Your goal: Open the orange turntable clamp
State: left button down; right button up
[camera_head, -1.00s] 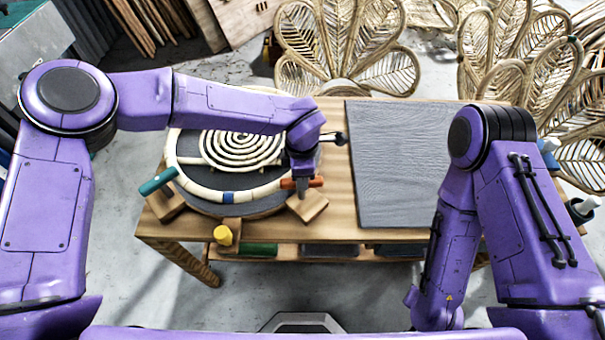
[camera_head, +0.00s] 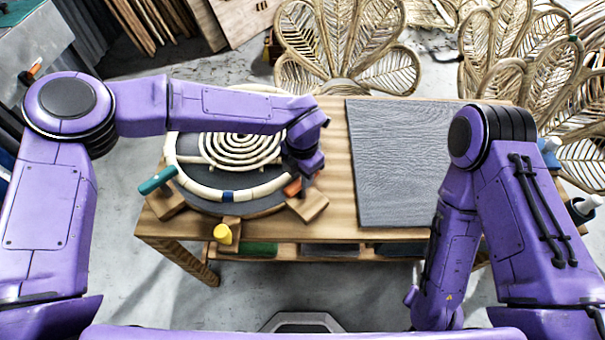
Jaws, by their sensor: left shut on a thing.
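The orange clamp handle (camera_head: 292,187) stands at the right front edge of the round turntable (camera_head: 262,208), above a wooden block (camera_head: 307,206). It now looks tilted, and part of it is hidden behind my left gripper. My left gripper (camera_head: 302,180) is over it and shut on it; its fingertips are mostly hidden. A pale rattan ring (camera_head: 190,184) and a rattan spiral (camera_head: 240,149) lie on the turntable. My right arm is on the right, and its gripper is not in view.
A teal clamp handle (camera_head: 157,180) and a yellow one (camera_head: 222,234) sit at the turntable's left and front. A grey mat (camera_head: 398,165) covers the table's right side and is bare. Rattan chair backs (camera_head: 345,45) stand behind the table.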

dwell(0.5)
pick_arm(q)
jog(key=c, duration=0.9)
grip_release()
jog(key=shift+r, duration=0.4)
notch_tip(320, 180, up, 10)
jog(key=shift+f+b, duration=0.1)
jog(key=shift+b, duration=0.95)
